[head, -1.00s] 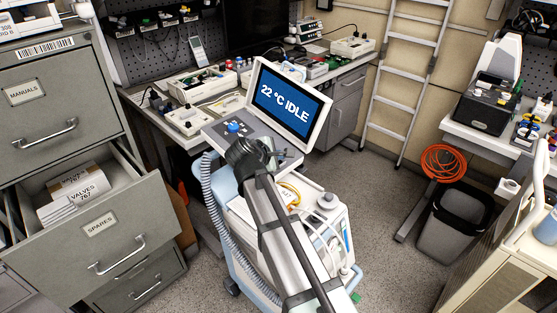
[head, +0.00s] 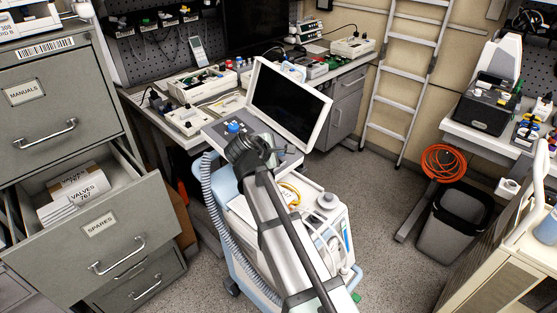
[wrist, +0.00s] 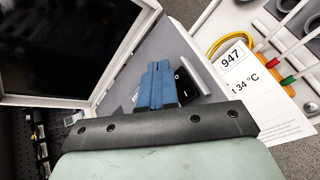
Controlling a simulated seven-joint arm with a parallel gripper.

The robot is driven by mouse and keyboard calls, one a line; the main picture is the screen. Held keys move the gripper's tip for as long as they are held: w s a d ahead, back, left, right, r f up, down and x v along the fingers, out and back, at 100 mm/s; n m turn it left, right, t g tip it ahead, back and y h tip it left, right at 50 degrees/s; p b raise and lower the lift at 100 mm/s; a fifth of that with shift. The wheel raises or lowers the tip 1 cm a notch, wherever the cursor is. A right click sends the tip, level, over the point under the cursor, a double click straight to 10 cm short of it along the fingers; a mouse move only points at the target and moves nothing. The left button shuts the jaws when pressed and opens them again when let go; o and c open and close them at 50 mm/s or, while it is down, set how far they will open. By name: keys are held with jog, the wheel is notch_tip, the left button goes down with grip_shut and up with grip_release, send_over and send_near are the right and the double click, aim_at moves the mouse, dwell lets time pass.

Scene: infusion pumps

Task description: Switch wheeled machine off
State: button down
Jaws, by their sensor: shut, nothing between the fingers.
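The wheeled machine (head: 330,215) is white and pale blue and stands in the middle of the head view, partly behind my arm. Its tilted screen (head: 290,105) is dark; it also shows dark in the wrist view (wrist: 65,45). My gripper (wrist: 158,68) has blue fingers, shut together and empty, over the machine's grey panel. A black rocker switch (wrist: 187,84) is on that panel, just right of the fingers, partly hidden by them. I cannot tell whether they touch it. In the head view my dark hand covers part of the panel.
A paper tag reading 947 and 34 °C (wrist: 255,85) lies right of the panel. A ribbed hose (head: 212,200) hangs on the machine's left side. An open drawer (head: 100,225) juts out at the left.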

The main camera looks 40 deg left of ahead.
jog(key=shift+s+d+r, duration=0.1)
jog(key=shift+d+r, duration=0.05)
jog(key=shift+r, duration=0.65)
jog(key=shift+s+d+r, duration=0.1)
jog(key=shift+d+r, duration=0.05)
jog(key=shift+r, duration=0.7)
jog(key=shift+s+d+r, duration=0.1)
jog(key=shift+d+r, duration=0.05)
jog(key=shift+r, duration=0.65)
